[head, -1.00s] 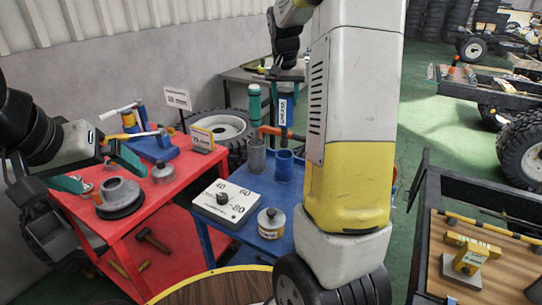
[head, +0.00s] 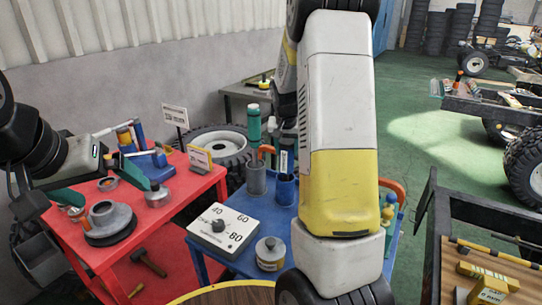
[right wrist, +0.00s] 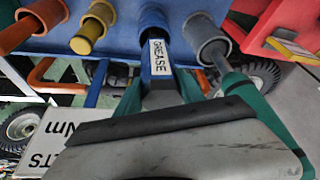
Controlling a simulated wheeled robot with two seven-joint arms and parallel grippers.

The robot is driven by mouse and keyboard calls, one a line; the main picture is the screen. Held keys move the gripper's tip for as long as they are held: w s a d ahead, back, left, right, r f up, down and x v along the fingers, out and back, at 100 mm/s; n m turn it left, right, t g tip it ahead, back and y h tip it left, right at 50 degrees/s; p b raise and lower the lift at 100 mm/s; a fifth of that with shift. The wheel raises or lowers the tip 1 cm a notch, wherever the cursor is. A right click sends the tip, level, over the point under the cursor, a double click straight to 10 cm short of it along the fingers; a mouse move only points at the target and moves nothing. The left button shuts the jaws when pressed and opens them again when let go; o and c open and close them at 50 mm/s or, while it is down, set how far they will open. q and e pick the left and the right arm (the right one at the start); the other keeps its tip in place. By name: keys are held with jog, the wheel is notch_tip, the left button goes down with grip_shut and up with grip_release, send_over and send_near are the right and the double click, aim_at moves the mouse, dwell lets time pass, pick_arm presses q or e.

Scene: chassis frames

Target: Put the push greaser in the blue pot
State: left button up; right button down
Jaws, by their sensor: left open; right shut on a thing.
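The push greaser (head: 287,160) is blue with a white GREASE label. It stands about upright with its lower end inside the blue pot (head: 284,192), on the blue table. The right wrist view shows the greaser (right wrist: 160,62) running into the mouth of the blue pot (right wrist: 153,16). My right gripper (right wrist: 160,92) is shut on the greaser's upper end; in the head view my own arm hides much of it. My left gripper (head: 100,184) is open and empty over the red table, above a grey round part.
Left of the blue pot stands a grey pot (head: 256,180) holding a green-handled tool (head: 254,125). A white dial box (head: 222,230) and a tin (head: 270,253) are in front.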

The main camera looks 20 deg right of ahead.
aim_at(286, 158)
jog(key=shift+f, duration=2.35)
jog(key=c, duration=0.7)
grip_release()
jog(key=shift+f, duration=0.1)
jog(key=shift+s+r, duration=0.1)
jog(key=shift+r, duration=0.35)
jog(key=v, duration=1.1)
jog(key=s+a+r+n+y, duration=0.1)
jog(key=s+a+r+n, duration=0.1)
jog(key=s, duration=0.6)
jog(key=s+a+r+n+t+y, duration=0.1)
jog(key=s+a+r+n, duration=0.1)
jog(key=s+a+r, duration=0.2)
jog(key=s+a+r+n+t+y, duration=0.1)
jog(key=s+a+r+y, duration=0.1)
jog(key=s+a, duration=0.6)
jog(key=shift+s+a+r+n, duration=0.15)
jog(key=shift+s+r, duration=0.15)
jog(key=shift+s, duration=0.7)
jog(key=shift+s+d+r+n, duration=0.1)
jog(key=shift+s+r, duration=0.15)
jog(key=shift+s, duration=0.8)
jog(key=shift+s+a+r+n, duration=0.15)
jog(key=shift+s+r, duration=0.15)
jog(key=shift+s, duration=0.7)
